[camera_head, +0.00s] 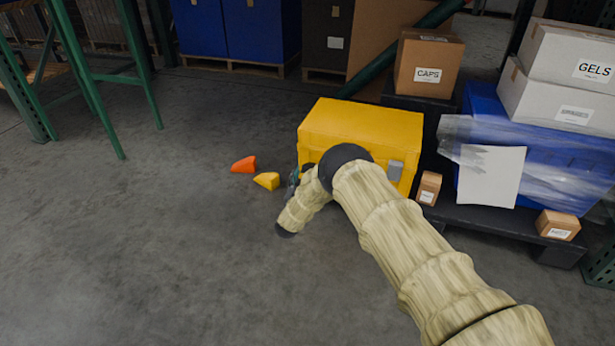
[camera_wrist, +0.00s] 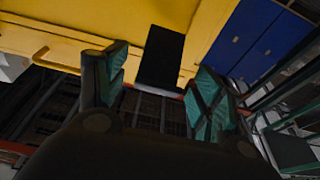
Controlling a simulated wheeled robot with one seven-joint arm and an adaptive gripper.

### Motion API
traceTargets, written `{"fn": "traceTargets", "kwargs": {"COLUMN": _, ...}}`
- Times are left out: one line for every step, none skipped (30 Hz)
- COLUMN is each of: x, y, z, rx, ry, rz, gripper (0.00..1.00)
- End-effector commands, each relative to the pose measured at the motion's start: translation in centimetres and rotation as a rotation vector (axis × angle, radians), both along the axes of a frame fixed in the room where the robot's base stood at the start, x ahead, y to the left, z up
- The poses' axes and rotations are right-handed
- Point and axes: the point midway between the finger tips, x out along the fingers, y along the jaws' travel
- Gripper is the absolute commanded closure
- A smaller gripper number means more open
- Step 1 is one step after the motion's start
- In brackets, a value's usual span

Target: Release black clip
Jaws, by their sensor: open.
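A yellow tote (camera_head: 360,125) stands on the floor beside a dark pallet. In the wrist view, its yellow wall (camera_wrist: 60,45) fills the top, and the black clip (camera_wrist: 161,55) hangs flat against it as a dark rectangle. My gripper (camera_head: 293,183) is close to the tote's left front. In the wrist view, its two teal-padded fingers are apart, one on each side of the clip, with nothing held; I cannot tell whether either touches it. In the head view I cannot make out the black clip behind my gripper and arm. A grey latch (camera_head: 396,170) shows at the tote's right front.
An orange wedge (camera_head: 244,164) and a yellow wedge (camera_head: 267,181) lie on the floor left of the tote. Small boxes (camera_head: 429,188) and a wrapped blue load (camera_head: 560,165) crowd the right. The floor at left front is clear.

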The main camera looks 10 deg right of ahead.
Motion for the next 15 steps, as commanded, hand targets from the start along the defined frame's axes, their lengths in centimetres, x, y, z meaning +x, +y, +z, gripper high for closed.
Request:
{"fn": "traceTargets", "kwargs": {"x": -0.1, "y": 0.1, "z": 0.0, "rx": 0.000, "ry": 0.000, "rz": 0.000, "gripper": 0.32}}
{"fn": "traceTargets", "kwargs": {"x": -0.2, "y": 0.2, "z": 0.0, "rx": 0.000, "ry": 0.000, "rz": 0.001, "gripper": 0.32}}
{"fn": "traceTargets", "kwargs": {"x": -0.4, "y": 0.3, "z": -0.1, "rx": 0.000, "ry": 0.000, "rz": 0.001, "gripper": 0.32}}
{"fn": "traceTargets", "kwargs": {"x": -0.6, "y": 0.5, "z": -0.2, "rx": 0.000, "ry": 0.000, "rz": 0.001, "gripper": 0.32}}
{"fn": "traceTargets", "kwargs": {"x": -0.9, "y": 0.6, "z": -0.3, "rx": 0.000, "ry": 0.000, "rz": 0.001, "gripper": 0.32}}
{"fn": "traceTargets", "kwargs": {"x": -1.3, "y": 0.9, "z": -0.4, "rx": 0.001, "ry": 0.001, "rz": 0.002, "gripper": 0.32}}
{"fn": "traceTargets", "kwargs": {"x": -1.7, "y": 1.1, "z": -0.5, "rx": 0.001, "ry": 0.001, "rz": 0.002, "gripper": 0.32}}
{"fn": "traceTargets", "kwargs": {"x": -2.1, "y": 1.4, "z": -0.6, "rx": 0.001, "ry": 0.001, "rz": 0.002, "gripper": 0.32}}
{"fn": "traceTargets", "kwargs": {"x": -2.7, "y": 1.7, "z": -0.8, "rx": 0.000, "ry": 0.002, "rz": 0.003, "gripper": 0.32}}
{"fn": "traceTargets", "kwargs": {"x": -3.1, "y": 1.9, "z": -1.0, "rx": 0.001, "ry": 0.002, "rz": 0.003, "gripper": 0.32}}
{"fn": "traceTargets", "kwargs": {"x": -3.6, "y": 2.2, "z": -1.2, "rx": 0.001, "ry": 0.002, "rz": 0.002, "gripper": 0.32}}
{"fn": "traceTargets", "kwargs": {"x": -4.3, "y": 2.5, "z": -1.4, "rx": 0.001, "ry": 0.002, "rz": 0.002, "gripper": 0.32}}
{"fn": "traceTargets", "kwargs": {"x": -4.7, "y": 2.8, "z": -1.5, "rx": 0.001, "ry": 0.002, "rz": 0.001, "gripper": 0.32}}
{"fn": "traceTargets", "kwargs": {"x": -5.2, "y": 3.0, "z": -1.6, "rx": 0.000, "ry": 0.002, "rz": 0.001, "gripper": 0.32}}
{"fn": "traceTargets", "kwargs": {"x": -5.9, "y": 3.4, "z": -1.9, "rx": 0.001, "ry": 0.003, "rz": 0.001, "gripper": 0.32}}
